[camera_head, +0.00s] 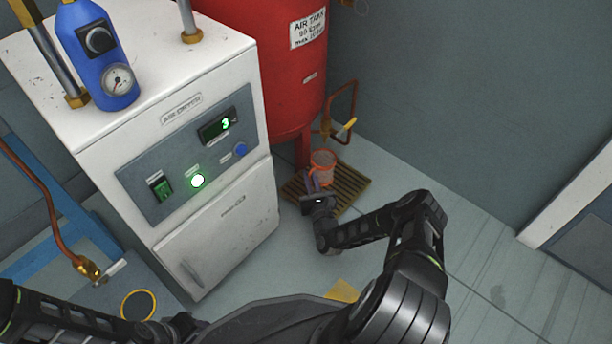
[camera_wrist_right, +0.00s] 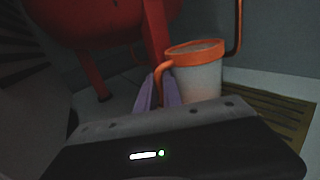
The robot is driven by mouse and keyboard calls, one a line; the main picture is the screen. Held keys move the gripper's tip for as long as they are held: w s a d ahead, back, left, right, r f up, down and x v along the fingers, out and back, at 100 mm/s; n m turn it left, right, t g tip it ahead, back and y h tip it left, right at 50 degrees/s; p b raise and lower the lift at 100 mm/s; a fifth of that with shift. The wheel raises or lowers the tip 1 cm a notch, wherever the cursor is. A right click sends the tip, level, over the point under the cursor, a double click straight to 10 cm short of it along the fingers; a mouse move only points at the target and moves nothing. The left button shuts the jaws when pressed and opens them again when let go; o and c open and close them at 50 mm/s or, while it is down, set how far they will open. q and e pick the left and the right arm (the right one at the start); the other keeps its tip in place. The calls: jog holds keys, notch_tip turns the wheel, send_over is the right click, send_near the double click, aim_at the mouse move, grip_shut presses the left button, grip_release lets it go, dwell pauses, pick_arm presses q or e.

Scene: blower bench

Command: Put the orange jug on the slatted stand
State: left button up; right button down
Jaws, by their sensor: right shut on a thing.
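The orange jug (camera_head: 323,163) has an orange rim and handle and a paler body; it also shows upright in the right wrist view (camera_wrist_right: 197,78). My right gripper (camera_head: 312,182) is shut on the jug's handle; its purple fingers (camera_wrist_right: 158,96) reach the handle from the left. The slatted stand (camera_head: 350,186) is a brownish grid low on the floor, and it shows behind and right of the jug in the wrist view (camera_wrist_right: 272,112). The jug overlaps the stand's back part; its base is hidden in the wrist view, so contact is unclear. My left gripper is not visible.
A red air tank (camera_head: 295,75) on legs stands just behind the jug, with a copper pipe and yellow-handled valve (camera_head: 345,128) beside it. The white air dryer (camera_head: 205,150) stands left. Floor to the right is clear.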

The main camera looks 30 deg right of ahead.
jog(key=shift+f, duration=0.1)
jog(key=c, duration=1.5)
grip_release()
jog(key=shift+s+a, duration=0.1)
jog(key=shift+s, duration=0.15)
jog(key=p+v, duration=0.2)
jog(key=v, duration=0.9)
jog(key=shift+s+p, duration=0.2)
jog(key=shift+p, duration=0.1)
